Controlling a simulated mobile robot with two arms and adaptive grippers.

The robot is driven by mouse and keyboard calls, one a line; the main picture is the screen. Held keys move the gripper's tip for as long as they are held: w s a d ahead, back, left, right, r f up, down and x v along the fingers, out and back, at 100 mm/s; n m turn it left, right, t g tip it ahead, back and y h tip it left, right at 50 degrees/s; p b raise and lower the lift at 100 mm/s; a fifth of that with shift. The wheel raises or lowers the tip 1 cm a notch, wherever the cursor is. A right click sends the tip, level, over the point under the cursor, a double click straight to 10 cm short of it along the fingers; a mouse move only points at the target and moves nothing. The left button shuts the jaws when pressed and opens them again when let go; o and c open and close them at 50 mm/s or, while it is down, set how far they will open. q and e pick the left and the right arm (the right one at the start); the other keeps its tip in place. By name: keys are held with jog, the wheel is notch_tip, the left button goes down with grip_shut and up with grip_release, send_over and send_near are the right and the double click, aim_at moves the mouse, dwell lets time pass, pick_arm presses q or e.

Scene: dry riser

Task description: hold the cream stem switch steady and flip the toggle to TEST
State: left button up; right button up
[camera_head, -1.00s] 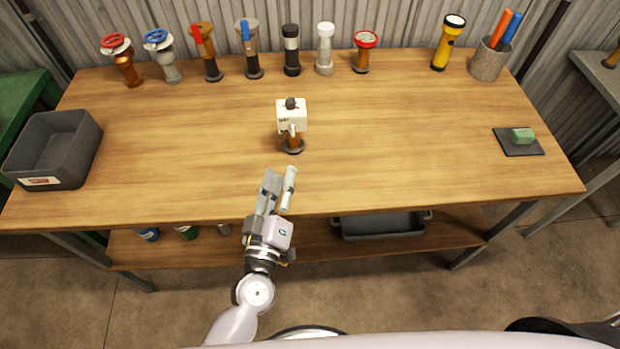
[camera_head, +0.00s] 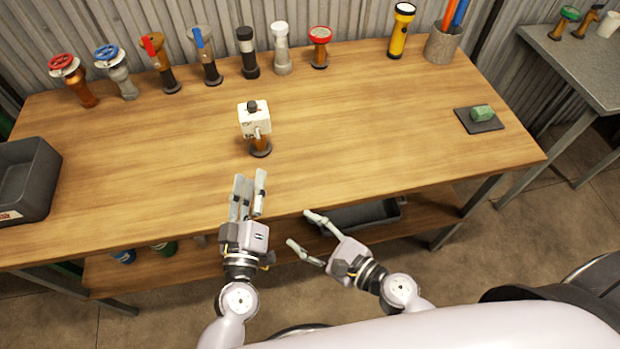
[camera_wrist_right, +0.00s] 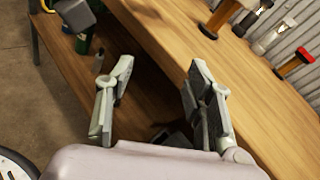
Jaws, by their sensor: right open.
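The cream stem switch (camera_head: 254,120) stands upright mid-table, a cream box with a dark knob on top, a copper-brown stem and a dark round base. A small pale toggle lever (camera_head: 257,132) shows on its front; I cannot read its position. My left gripper (camera_head: 248,190) is open and empty at the table's front edge, in front of the switch and apart from it. My right gripper (camera_head: 301,229) is open and empty, lower and to the right, just off the front edge. Its spread fingers (camera_wrist_right: 158,95) also show in the right wrist view.
Several valves and fittings stand along the back, with a yellow flashlight (camera_head: 401,32) and a grey cup (camera_head: 442,46). A grey bin (camera_head: 45,180) is at left, a green block (camera_head: 482,113) on a dark pad at right. Tabletop around the switch is clear. A shelf (camera_head: 430,212) runs below.

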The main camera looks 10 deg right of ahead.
notch_tip(320, 180, up, 4)
jog(key=m, duration=0.2)
jog(key=m+t, duration=0.3)
send_near(262, 139)
jog(key=x, duration=1.1)
grip_shut()
